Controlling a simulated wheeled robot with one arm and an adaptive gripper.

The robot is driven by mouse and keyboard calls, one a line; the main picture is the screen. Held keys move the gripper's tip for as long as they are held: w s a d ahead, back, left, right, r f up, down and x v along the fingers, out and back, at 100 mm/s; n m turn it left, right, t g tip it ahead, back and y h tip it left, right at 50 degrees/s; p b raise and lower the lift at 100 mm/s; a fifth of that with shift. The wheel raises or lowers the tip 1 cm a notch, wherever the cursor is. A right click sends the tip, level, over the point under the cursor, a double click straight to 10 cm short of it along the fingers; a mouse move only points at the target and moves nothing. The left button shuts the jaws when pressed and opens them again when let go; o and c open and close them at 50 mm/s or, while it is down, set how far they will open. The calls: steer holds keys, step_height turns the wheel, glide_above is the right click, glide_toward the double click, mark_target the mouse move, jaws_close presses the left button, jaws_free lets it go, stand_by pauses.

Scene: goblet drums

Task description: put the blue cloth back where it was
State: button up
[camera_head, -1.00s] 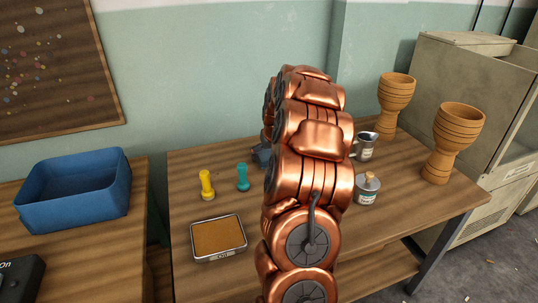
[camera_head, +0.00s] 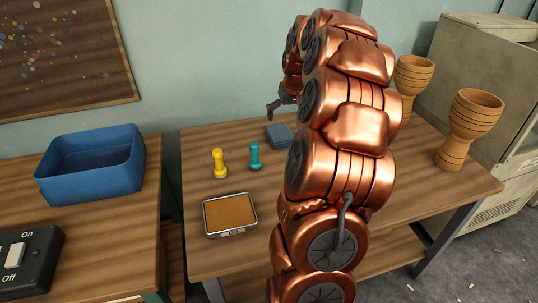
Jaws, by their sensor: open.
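The blue cloth (camera_head: 279,134) is a small, folded-looking grey-blue square lying on the wooden table (camera_head: 190,215), behind and right of the teal stamp-like piece (camera_head: 255,157). My copper arm covers the table to its right. My gripper (camera_head: 274,108) is open, partly hidden behind the arm, and appears just above the cloth with a visible gap between them. Nothing shows in its fingers.
A yellow stamp-like piece (camera_head: 219,163) and a metal tray with an orange-brown pad (camera_head: 230,214) are on the table. Two wooden goblet drums (camera_head: 468,130) (camera_head: 412,80) stand right. A blue bin (camera_head: 92,165) and switch box (camera_head: 30,262) are on the left table.

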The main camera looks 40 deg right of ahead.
steer(key=s+a+f+n+g+y, duration=0.1)
steer(key=s+a+n, duration=0.15)
steer(key=a, duration=1.25)
steer(key=s+a+n+g+y, duration=0.15)
steer(key=s+a, duration=0.25)
steer(key=a, duration=1)
steer(key=s+a+f+n+g, duration=0.1)
steer(key=s+a+f+g, duration=0.1)
steer(key=s+a, duration=0.4)
steer(key=s+a+f+g, duration=0.2)
steer(key=s+a, duration=0.4)
steer(key=s, duration=0.8)
steer(key=shift+s+a+n, duration=0.15)
steer(key=shift+a+n, duration=0.15)
steer(key=shift+n, duration=0.1)
step_height(320, 180, up, 24)
steer(key=s+p, duration=0.1)
steer(key=p, duration=2.1)
steer(key=shift+s+r+t+p, duration=0.15)
steer(key=shift+s+t+p, duration=0.15)
steer(key=shift+t+p, duration=0.1)
